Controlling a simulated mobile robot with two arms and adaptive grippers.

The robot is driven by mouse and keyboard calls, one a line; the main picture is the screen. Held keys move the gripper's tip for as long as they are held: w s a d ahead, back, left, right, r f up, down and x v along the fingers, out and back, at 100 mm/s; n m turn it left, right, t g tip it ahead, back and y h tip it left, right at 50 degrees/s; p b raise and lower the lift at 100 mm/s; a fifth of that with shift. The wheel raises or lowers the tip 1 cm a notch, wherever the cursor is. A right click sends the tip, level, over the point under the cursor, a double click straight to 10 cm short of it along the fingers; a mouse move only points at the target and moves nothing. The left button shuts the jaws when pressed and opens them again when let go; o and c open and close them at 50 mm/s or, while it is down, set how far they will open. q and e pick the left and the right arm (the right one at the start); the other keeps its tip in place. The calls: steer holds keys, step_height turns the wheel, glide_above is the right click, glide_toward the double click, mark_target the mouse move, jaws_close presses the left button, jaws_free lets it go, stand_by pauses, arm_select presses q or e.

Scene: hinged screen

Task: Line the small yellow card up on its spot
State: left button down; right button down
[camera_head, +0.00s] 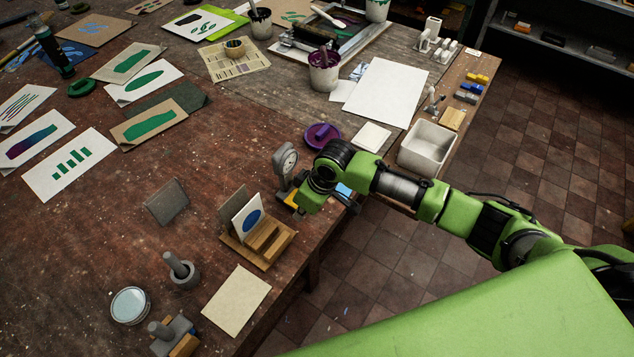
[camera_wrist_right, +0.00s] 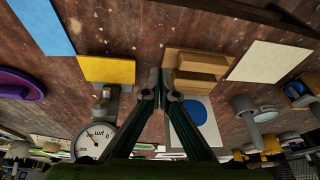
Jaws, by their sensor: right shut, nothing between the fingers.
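The small yellow card (camera_wrist_right: 107,70) lies flat beside the foot of the dial gauge in the right wrist view. In the head view the yellow card (camera_head: 290,198) shows only in part, beside my right gripper (camera_head: 304,205), which covers some of it. My right gripper (camera_wrist_right: 162,88) is shut and empty. In the wrist view its fingertips appear between the yellow card and the wooden holder, apart from the card in the picture; their height over the table is unclear. A marked spot for the card cannot be made out. My left gripper is not in view.
The dial gauge (camera_head: 285,162) stands close to my right gripper. The wooden holder (camera_head: 270,243) carries an upright card with a blue disc (camera_head: 247,221). A blue sheet (camera_wrist_right: 42,24) and purple dish (camera_head: 321,135) are nearby. A cream card (camera_head: 237,300) lies near the table edge.

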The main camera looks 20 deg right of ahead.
steer(key=w+d+r+m+h, duration=0.1)
steer(key=w+d+r, duration=0.1)
steer(key=w+d, duration=0.4)
step_height(320, 180, down, 5)
steer(key=b, duration=0.4)
steer(key=shift+d+r+b, duration=0.1)
steer(key=shift+d+b, duration=0.05)
steer(key=shift+b, duration=0.2)
steer(key=shift+f+b, duration=0.35)
steer(key=shift+f, duration=0.6)
steer(key=shift+w+a+b, duration=0.55)
steer(key=shift+w+a, duration=0.25)
steer(key=shift+w, duration=0.2)
steer(key=shift+s+d+p, duration=0.25)
steer(key=shift+s+p, duration=0.1)
steer(key=shift+p, duration=0.25)
